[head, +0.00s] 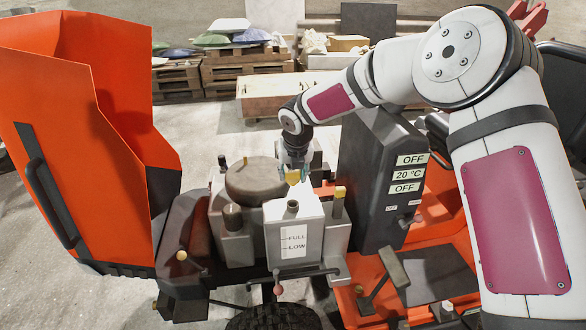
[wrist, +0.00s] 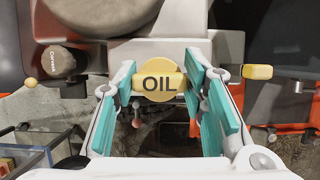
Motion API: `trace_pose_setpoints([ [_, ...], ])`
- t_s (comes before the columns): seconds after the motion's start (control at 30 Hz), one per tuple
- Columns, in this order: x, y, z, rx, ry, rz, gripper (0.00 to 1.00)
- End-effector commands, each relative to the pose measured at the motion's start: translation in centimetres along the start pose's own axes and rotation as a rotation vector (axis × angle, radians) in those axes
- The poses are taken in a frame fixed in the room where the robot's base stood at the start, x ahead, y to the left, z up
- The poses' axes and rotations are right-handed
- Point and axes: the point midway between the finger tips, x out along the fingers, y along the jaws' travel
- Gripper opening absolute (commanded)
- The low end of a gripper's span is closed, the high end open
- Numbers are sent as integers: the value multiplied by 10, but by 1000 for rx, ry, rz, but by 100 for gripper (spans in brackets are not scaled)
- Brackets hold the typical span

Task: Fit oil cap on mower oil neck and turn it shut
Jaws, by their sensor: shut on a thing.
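A yellow oil cap (wrist: 158,85) marked OIL sits between the teal pads of my gripper (wrist: 165,88) in the wrist view. The gripper is shut on it, and its lettering faces the camera. In the head view, my gripper (head: 293,172) holds the cap (head: 293,178) above a dark, open-looking neck (head: 292,205) on a white tank with FULL and LOW marks. A gap shows between cap and neck there. I take this as the oil neck, though no label names it. In the wrist view the cap and fingers hide the neck.
A dark cap lettered Coolant (wrist: 62,62) stands to the left. A yellow-topped handle (head: 340,192) stands right of the tank. A dark control box (head: 380,175) rises close on the right, and the raised orange hood (head: 80,120) stands left. A round brown housing (head: 255,180) lies behind.

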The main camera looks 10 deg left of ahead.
Motion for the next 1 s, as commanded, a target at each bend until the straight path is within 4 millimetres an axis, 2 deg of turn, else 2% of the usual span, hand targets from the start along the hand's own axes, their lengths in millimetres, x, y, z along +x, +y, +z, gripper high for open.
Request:
trace_pose_setpoints([
  [0.6,50,0,-21,0,1,0,19],
  [1.0,57,0,-24,1,1,0,19],
])
